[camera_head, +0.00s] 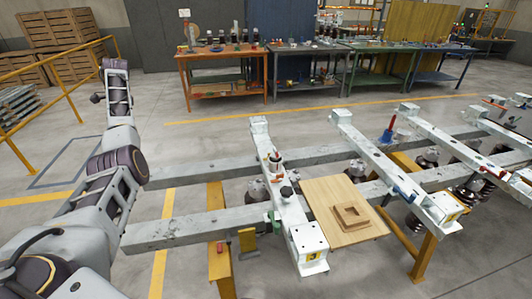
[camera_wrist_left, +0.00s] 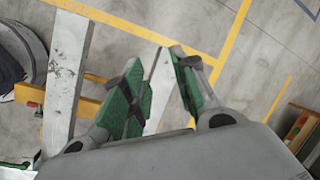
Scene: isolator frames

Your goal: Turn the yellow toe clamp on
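In the head view, a small upright yellow piece (camera_head: 247,240) on a dark foot stands beside the near rail, left of the crossbeam (camera_head: 287,215). It is the likeliest yellow toe clamp, but its on or off position is too small to tell. A green clamp piece (camera_head: 273,222) sits right of it. My left arm rises at the left of the head view, well away from the yellow piece, and its fingers cannot be made out there. In the left wrist view, my left gripper (camera_wrist_left: 155,62) has its green-padded fingers apart, with nothing held. My right gripper is not in view.
Long grey rails (camera_head: 180,231) carry several crossbeams with insulators and red-handled parts. A wooden board (camera_head: 335,225) with a square wooden frame (camera_head: 351,217) lies between crossbeams. Workbenches (camera_head: 220,56) stand at the back. A yellow railing (camera_head: 35,110) is behind my left arm.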

